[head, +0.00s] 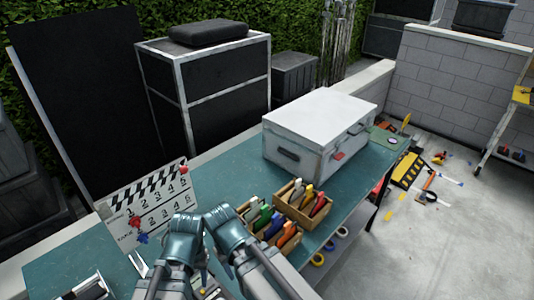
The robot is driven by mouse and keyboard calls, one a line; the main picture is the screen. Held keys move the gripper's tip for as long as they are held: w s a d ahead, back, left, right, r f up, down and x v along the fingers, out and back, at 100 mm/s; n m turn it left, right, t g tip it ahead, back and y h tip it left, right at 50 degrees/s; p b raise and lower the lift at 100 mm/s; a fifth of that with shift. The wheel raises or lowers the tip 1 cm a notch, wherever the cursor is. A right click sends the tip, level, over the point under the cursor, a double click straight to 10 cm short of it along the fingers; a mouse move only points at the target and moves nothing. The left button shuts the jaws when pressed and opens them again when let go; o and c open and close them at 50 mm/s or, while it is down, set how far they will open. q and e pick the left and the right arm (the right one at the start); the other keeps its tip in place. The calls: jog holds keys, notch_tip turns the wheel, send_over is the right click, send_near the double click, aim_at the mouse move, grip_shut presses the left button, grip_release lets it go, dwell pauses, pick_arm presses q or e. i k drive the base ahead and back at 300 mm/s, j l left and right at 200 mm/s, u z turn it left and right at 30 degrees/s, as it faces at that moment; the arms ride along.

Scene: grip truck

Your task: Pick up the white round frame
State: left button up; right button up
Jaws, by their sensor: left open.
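I cannot make out a white round frame for certain in the head view. My left gripper (141,264) is low in the picture, over the near left part of the teal table (215,178). It is open, with nothing visible between its fingers; my arm links hide part of it. My right gripper cannot be made out; only arm links show.
A clapperboard (150,205) stands left of my arms. Wooden boxes (300,207) with coloured-handled items stand right of them, before a large white case (318,130). A black-and-silver object (90,288) lies near left. Bare table shows between clapperboard and case.

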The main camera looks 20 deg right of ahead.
aim_at(299, 189)
jog(key=k+l, duration=0.65)
jog(key=l, duration=0.25)
